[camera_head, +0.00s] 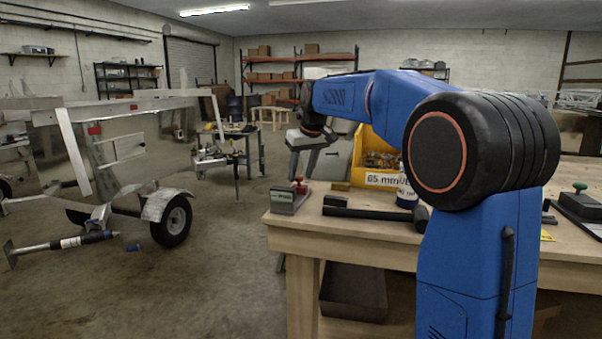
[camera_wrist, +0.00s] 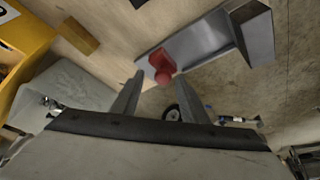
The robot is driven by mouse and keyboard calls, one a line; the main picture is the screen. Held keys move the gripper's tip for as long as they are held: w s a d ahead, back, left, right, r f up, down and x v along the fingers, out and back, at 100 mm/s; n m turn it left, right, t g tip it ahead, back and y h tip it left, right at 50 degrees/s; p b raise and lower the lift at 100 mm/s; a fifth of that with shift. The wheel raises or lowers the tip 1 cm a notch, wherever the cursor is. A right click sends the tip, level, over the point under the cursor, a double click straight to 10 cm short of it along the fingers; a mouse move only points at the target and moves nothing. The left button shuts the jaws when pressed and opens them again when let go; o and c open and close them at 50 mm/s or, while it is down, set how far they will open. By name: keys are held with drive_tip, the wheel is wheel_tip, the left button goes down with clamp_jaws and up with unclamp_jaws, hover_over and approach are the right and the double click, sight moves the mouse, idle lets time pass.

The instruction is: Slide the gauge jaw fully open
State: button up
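The gauge (camera_head: 289,200) is a grey metal piece at the left front corner of the wooden workbench. In the wrist view it shows as a grey rail (camera_wrist: 205,40) with an upright end block (camera_wrist: 256,35) at the right. The jaw has a red knob (camera_wrist: 162,64), which sits near the rail's left end, away from that block. My gripper (camera_wrist: 160,78) is open, its two fingers apart, with the red knob showing between and just beyond the tips. Nothing is held. In the head view my gripper (camera_head: 303,165) is above the bench, over the gauge's corner; contact cannot be told.
A yellow bin (camera_head: 381,180) labelled 65 mm stands behind. A trailer (camera_head: 120,150) stands on open floor at left.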

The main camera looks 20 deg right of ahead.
drive_tip(key=v, duration=1.7)
drive_tip(key=shift+r, duration=0.2)
drive_tip(key=s+a+f+m, duration=0.1)
drive_tip(key=s+f+m, duration=0.1)
drive_tip(key=s+f, duration=3.4)
drive_tip(key=s, duration=0.4)
drive_tip(key=shift+f+h, duration=0.3)
drive_tip(key=shift+h, duration=0.1)
drive_tip(key=shift+s+a, duration=0.1)
